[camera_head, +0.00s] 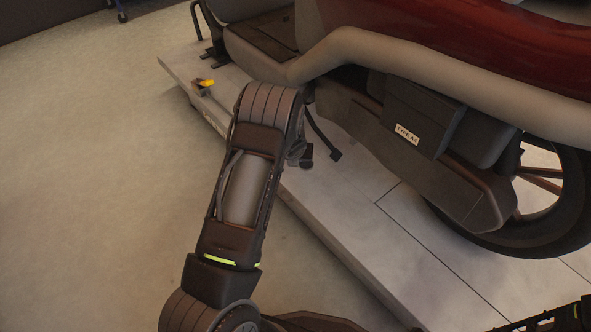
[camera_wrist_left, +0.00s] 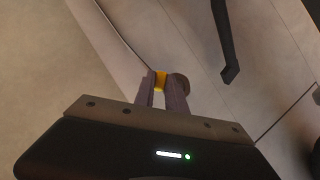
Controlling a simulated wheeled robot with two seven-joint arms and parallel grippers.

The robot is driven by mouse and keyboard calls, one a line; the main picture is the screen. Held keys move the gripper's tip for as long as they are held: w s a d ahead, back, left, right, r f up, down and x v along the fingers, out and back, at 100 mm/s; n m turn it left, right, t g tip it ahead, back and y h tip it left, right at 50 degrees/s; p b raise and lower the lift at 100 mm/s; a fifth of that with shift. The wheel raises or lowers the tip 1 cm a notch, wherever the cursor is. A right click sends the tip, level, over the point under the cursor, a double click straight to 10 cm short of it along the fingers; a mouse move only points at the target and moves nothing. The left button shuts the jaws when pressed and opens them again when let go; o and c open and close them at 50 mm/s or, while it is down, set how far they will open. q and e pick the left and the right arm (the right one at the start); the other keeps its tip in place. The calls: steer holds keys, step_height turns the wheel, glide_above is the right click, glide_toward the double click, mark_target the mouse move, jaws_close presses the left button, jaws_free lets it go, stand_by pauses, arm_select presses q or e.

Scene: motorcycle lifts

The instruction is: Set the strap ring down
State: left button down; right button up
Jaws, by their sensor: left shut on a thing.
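My left gripper (camera_wrist_left: 161,88) is shut on a small yellow piece, which I take to be the strap ring (camera_wrist_left: 160,79). A dark round part (camera_wrist_left: 181,83) shows beside the right fingertip. The fingertips are over the pale lift deck near its edge; I cannot tell whether the ring touches the deck. In the head view my left arm hides the ring and most of that gripper. A yellow-topped fitting (camera_head: 206,83) sits on the far edge of the lift deck.
The motorcycle lift deck (camera_head: 345,212) runs diagonally. A red and grey motorcycle (camera_head: 430,60) stands on it, with a box labelled "TYPE A4" (camera_head: 408,132) on its side. A black lever (camera_head: 325,139) hangs down close to my left gripper. Open floor (camera_head: 90,190) lies left.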

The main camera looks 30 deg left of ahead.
arm_select(q)
steer(key=shift+f, duration=0.5)
steer(key=shift+f+b, duration=0.9)
steer(key=shift+f, duration=1)
steer(key=shift+f, duration=0.15)
steer(key=c, duration=1.4)
jaws_free()
